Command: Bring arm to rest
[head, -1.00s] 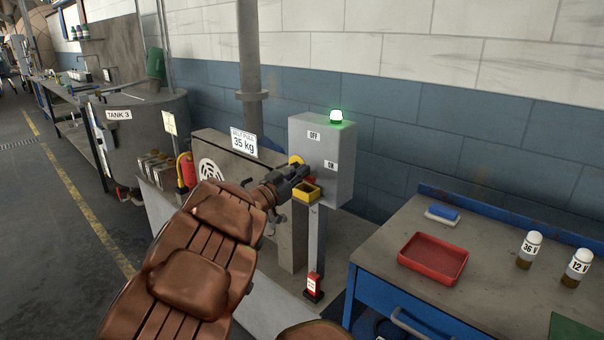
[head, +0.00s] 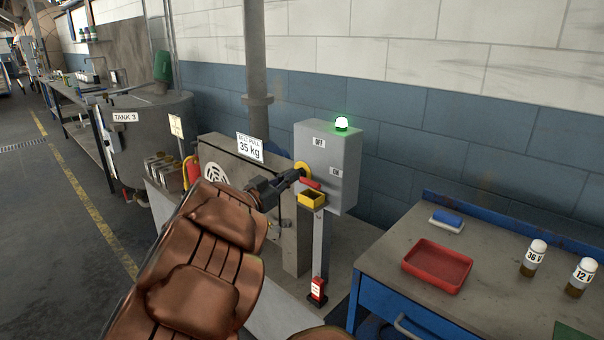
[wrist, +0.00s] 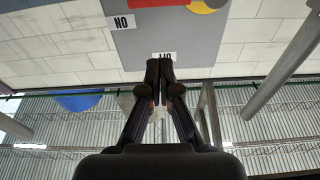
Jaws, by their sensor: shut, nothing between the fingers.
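My gripper (head: 297,174) is shut and empty, just left of the grey switch box (head: 341,155) in the head view. The box has OFF and ON labels, a lit green lamp (head: 341,124) on top, and a red handle (head: 310,183) on a yellow disc (head: 302,168). The handle points toward the ON side. In the wrist view, the closed fingertips (wrist: 159,68) show in front of the box (wrist: 177,40), with parts of the red handle and yellow disc (wrist: 206,6) at the top edge. The fingers look apart from the handle, though the exact gap is hard to tell.
A blue workbench (head: 430,270) at right holds a red tray (head: 437,265), a blue-topped block and two labelled bottles. Floor at left is clear.

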